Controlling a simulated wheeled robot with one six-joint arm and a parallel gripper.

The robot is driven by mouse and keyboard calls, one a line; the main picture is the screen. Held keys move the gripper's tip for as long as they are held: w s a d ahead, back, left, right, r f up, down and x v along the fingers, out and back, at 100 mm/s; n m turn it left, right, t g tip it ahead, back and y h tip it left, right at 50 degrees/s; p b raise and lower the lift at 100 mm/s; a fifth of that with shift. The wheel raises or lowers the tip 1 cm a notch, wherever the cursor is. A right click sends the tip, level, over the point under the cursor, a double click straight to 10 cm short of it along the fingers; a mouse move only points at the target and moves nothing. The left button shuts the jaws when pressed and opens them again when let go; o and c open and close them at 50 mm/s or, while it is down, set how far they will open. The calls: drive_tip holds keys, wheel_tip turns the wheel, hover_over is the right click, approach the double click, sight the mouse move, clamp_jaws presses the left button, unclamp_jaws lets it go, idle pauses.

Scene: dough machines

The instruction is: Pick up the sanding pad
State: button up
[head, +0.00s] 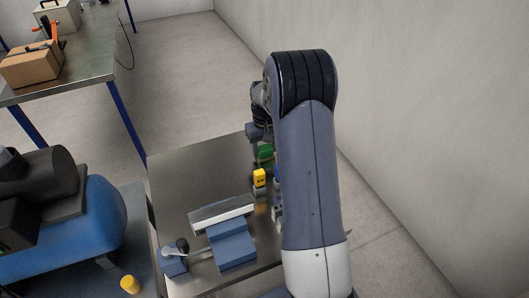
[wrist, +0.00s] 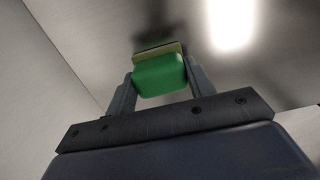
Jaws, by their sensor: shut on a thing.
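The sanding pad (wrist: 160,77) is a green block with a paler layer along its far edge. In the wrist view it sits between the two fingers of my gripper (wrist: 161,84), which is shut on it. A dark shadow lies on the metal surface just beyond the pad; I cannot tell how far the pad is from that surface. In the head view the green pad (head: 265,153) shows beside my arm, over the far right part of the metal table (head: 180,170). My arm hides most of the gripper there.
A yellow object (head: 259,178) stands close to the pad on the table. A blue and grey vise-like tool (head: 230,240) is at the table's front. A blue machine (head: 75,235) is at the left. The table's far left part is clear. A wall (head: 420,120) rises at the right.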

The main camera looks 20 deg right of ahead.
sight(264, 147)
drive_tip(key=shift+c, duration=0.6)
wheel_tip(264, 147, up, 10)
drive_tip(key=shift+r+b, duration=0.1)
drive_tip(key=shift+b, duration=0.35)
